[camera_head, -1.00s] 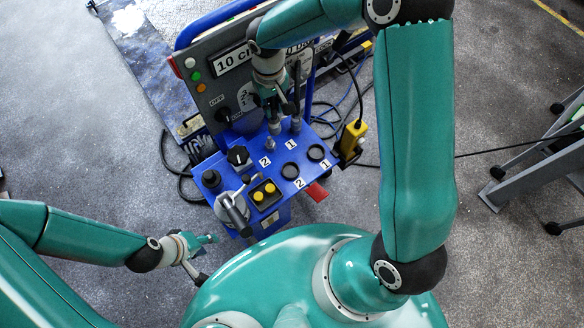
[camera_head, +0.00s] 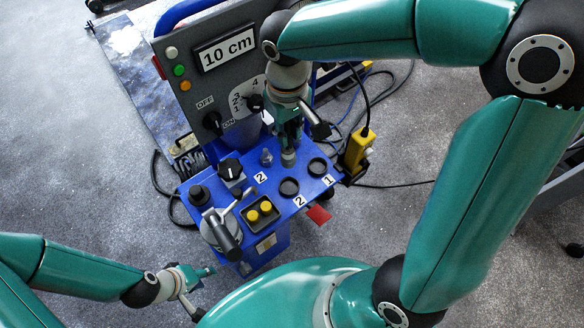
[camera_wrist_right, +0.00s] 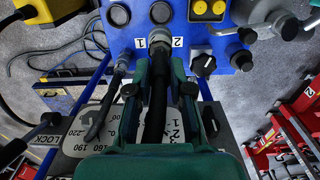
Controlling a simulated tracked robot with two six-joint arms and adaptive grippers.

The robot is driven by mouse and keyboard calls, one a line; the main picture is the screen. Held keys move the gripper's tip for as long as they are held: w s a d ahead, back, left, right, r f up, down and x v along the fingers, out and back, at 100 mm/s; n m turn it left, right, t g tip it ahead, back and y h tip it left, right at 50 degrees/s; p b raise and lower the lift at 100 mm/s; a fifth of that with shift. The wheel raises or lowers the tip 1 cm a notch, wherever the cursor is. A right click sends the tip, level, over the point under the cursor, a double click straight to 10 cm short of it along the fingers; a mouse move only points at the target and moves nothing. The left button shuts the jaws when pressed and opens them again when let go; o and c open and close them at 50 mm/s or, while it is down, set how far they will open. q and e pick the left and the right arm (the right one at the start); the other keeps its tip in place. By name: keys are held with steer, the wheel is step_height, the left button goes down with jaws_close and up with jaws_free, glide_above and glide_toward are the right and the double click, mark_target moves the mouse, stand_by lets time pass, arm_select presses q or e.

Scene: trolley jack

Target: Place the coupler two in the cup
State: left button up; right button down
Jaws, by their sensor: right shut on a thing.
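My right gripper (camera_head: 289,140) is shut on coupler two (camera_head: 288,158), a grey metal coupler on a black hose. In the right wrist view, coupler two (camera_wrist_right: 160,14) points away from the gripper (camera_wrist_right: 160,72) towards the cups. In the head view it hangs over the blue panel, apart from the bare port (camera_head: 266,158) by a label 2. The black ring-shaped cup two (camera_head: 289,187) is just below it in the picture, by another label 2. Cup one (camera_head: 318,167) lies to its right. My left gripper (camera_head: 203,274) is low at left, away from the panel; its opening is unclear.
The blue panel (camera_head: 250,190) also carries a black knob (camera_head: 230,168), yellow buttons (camera_head: 259,211) and a lever (camera_head: 222,235). A yellow box (camera_head: 358,150) hangs at its right. Behind stands the grey control board (camera_head: 180,95). In the wrist view, coupler one (camera_wrist_right: 122,64) stands near the held hose.

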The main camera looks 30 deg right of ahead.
mark_target(288, 149)
step_height(288, 149, down, 14)
steer(key=b, duration=0.1)
steer(key=shift+b, duration=0.3)
steer(key=shift+f, duration=0.1)
steer(key=shift+f, duration=0.15)
steer(key=c, duration=1)
jaws_free()
steer(key=shift+c, duration=0.2)
step_height(288, 149, up, 12)
steer(key=shift+r+p, duration=0.2)
steer(key=shift+p, duration=0.65)
